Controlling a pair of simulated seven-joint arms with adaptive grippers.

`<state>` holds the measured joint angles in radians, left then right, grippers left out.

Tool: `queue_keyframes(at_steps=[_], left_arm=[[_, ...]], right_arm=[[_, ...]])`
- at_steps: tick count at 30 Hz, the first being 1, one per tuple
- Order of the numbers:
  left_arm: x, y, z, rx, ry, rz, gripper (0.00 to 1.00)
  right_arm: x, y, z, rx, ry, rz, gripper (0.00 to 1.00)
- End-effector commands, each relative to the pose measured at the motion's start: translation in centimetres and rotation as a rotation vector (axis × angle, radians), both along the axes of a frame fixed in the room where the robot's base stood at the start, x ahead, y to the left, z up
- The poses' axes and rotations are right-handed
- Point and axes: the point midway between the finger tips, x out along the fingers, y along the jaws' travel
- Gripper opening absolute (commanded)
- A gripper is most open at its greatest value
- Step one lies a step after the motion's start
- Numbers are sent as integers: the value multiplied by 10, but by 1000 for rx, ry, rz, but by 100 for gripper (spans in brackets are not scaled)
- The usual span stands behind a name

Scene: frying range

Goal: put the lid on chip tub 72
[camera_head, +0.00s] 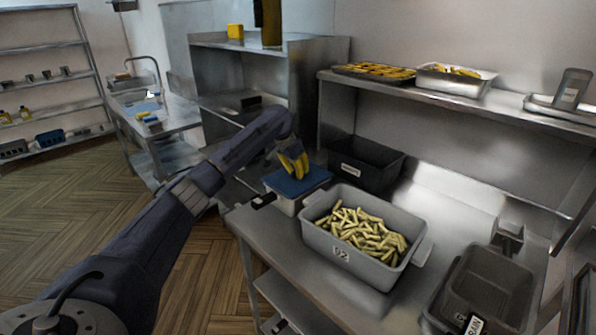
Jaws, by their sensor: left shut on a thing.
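The grey chip tub (318,228) stands on the steel counter, open on top and filled with pale chips (365,232). Its front carries a number that looks like 72 or 92; it is too small to read surely. My right gripper is out of view.
A black bin (376,178) stands behind the tub. A dark grey labelled container (490,285) stands at the front right. The wall shelf (500,108) above holds trays of food. Bare counter (455,208) lies right of the tub.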

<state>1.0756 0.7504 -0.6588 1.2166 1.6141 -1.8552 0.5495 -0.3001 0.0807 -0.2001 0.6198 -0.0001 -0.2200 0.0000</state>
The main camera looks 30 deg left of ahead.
Motion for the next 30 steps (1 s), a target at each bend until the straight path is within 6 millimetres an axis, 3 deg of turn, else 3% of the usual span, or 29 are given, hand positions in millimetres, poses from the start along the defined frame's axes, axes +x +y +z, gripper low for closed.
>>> queue_keyframes(at_steps=[24, 25, 30], left_arm=[[0, 0, -8, 0, 1, 0, 0], [0, 0, -8, 0, 1, 0, 17], [0, 0, -8, 0, 1, 0, 37]], right_arm=[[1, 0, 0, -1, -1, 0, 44], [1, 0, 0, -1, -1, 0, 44], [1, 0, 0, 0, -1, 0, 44]])
